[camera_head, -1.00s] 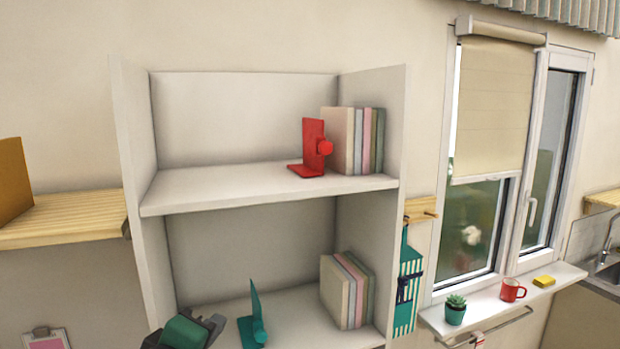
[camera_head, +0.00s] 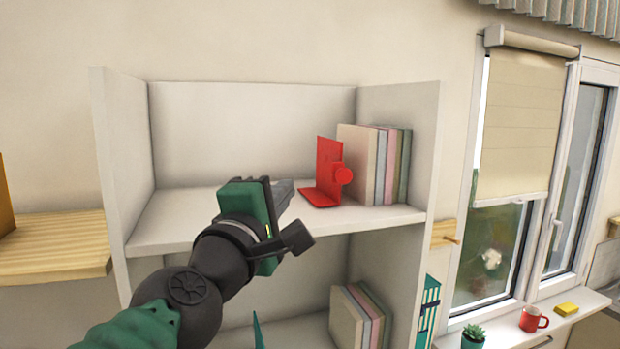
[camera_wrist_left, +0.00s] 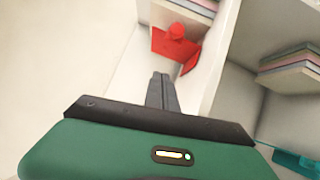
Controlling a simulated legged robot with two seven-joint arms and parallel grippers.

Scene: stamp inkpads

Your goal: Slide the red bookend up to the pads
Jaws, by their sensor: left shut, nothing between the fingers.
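The red bookend (camera_head: 329,172) stands upright on the upper shelf (camera_head: 180,215), with a round red knob on its side. It also shows in the left wrist view (camera_wrist_left: 176,44). The pads (camera_head: 375,165) stand upright in a row to its right, against the right wall of the shelf unit; whether the bookend touches them I cannot tell. My left gripper (camera_head: 288,187) is shut and empty at the upper shelf, just left of the bookend. Its closed fingers (camera_wrist_left: 161,92) point toward the bookend in the left wrist view, with a small gap. My right gripper is not in view.
The shelf unit's side walls bound the space. A sill at right holds a plant (camera_head: 473,335), a red mug (camera_head: 532,319) and a yellow sponge (camera_head: 567,309).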

